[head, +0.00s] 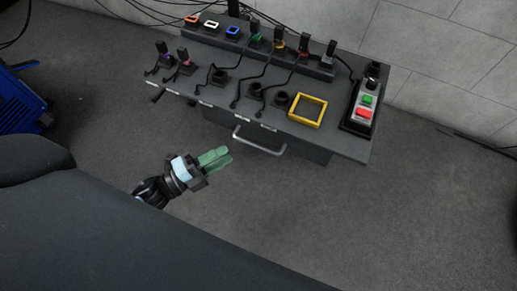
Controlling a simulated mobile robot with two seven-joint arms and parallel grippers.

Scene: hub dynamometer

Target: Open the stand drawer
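The grey stand (345,146) is at the upper middle of the head view. Its drawer (268,137) sits under the tabletop at the front, with a pale bar handle (262,146). The drawer looks closed. My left gripper (222,157), with green fingers, is in front of the stand, to the left of the handle and apart from it. The fingers lie close together with a thin gap seeming to show between them; they hold nothing visible. My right gripper is not in the view.
On the stand are several coloured connectors with black cables, a yellow square frame (307,111) and a control box (363,105) with green and red buttons. A blue machine (20,103) stands at the left. The grey floor before the stand is clear.

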